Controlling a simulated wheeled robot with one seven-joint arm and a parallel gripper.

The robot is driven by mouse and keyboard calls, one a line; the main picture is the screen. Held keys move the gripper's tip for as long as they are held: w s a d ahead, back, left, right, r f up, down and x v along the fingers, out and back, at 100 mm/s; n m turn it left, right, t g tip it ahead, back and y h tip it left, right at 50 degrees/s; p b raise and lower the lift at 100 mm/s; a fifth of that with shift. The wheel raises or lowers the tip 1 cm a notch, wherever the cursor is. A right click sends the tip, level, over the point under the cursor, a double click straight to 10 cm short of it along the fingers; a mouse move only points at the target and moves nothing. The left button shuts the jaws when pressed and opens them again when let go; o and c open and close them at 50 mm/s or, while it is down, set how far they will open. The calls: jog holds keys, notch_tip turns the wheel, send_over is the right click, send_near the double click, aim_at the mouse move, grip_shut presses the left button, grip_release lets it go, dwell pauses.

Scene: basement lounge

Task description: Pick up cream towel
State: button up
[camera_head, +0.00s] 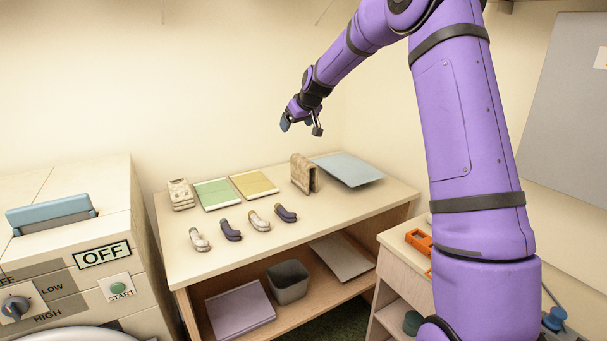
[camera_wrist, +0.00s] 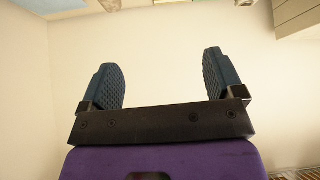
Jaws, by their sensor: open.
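A tan, folded cloth-like thing (camera_head: 304,173) stands on the table top toward the back, beside a flat blue-grey sheet. A smaller cream patterned folded stack (camera_head: 181,194) lies at the table's back left. I cannot tell for sure which of these is the cream towel. My gripper (camera_head: 301,126) hangs in the air above the back of the table, roughly over the tan folded thing in the picture, well clear of it. Its two blue pads stand apart with nothing between them in the wrist view (camera_wrist: 160,75). Neither folded thing is recognisable in the wrist view.
The wooden table (camera_head: 315,228) also bears green (camera_head: 217,193) and yellow (camera_head: 254,184) flat things, several curved dark-and-white items, and the blue-grey sheet (camera_head: 348,169). A grey bin (camera_head: 287,282) sits on its lower shelf. A machine (camera_head: 84,255) stands left; a cabinet (camera_head: 400,262) stands right.

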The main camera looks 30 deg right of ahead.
jog(key=m+t, duration=0.1)
send_near(305, 160)
jog(key=shift+x, duration=5.25)
jog(key=shift+s, duration=0.1)
jog(key=shift+c, duration=0.2)
jog(key=c, duration=1.3)
